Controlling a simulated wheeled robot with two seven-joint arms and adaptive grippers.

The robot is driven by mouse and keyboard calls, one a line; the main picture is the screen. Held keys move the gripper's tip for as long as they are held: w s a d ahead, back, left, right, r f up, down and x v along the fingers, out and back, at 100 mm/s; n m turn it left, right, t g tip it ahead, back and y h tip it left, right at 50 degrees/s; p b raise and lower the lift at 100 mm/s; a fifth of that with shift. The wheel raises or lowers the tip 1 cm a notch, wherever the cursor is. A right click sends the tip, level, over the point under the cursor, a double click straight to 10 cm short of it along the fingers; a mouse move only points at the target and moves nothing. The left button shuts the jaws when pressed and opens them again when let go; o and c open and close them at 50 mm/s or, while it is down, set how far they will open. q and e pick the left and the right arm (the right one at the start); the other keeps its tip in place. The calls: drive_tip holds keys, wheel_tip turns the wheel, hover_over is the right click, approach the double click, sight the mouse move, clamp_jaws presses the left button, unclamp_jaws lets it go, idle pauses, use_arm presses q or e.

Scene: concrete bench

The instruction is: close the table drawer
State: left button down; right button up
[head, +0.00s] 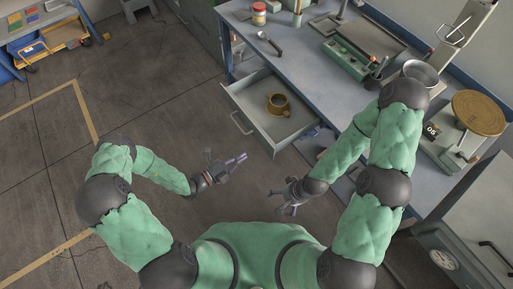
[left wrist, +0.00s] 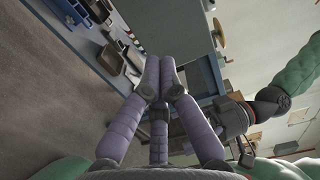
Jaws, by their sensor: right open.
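The table drawer (head: 252,122) is pulled out from the blue-framed bench (head: 300,62) in the head view. Its front panel and bar handle (head: 239,125) face the lower left.
On the bench stand a red-lidded jar (head: 259,14), a green device (head: 345,58), a metal bowl (head: 420,73) and a scale with a round tan top (head: 478,112). The floor in front of the drawer is clear. A grey cabinet with a dial (head: 444,258) stands at lower right.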

sight(262, 144)
use_arm(q)
drive_tip(key=b+x, duration=0.1)
drive_tip(key=x, duration=0.6)
drive_tip(key=shift+w+d+b, duration=0.25)
drive_tip(key=shift+d+b, duration=0.05)
drive_tip(key=shift+b, duration=0.05)
use_arm(e)
drive_tip(key=shift+f, duration=0.95)
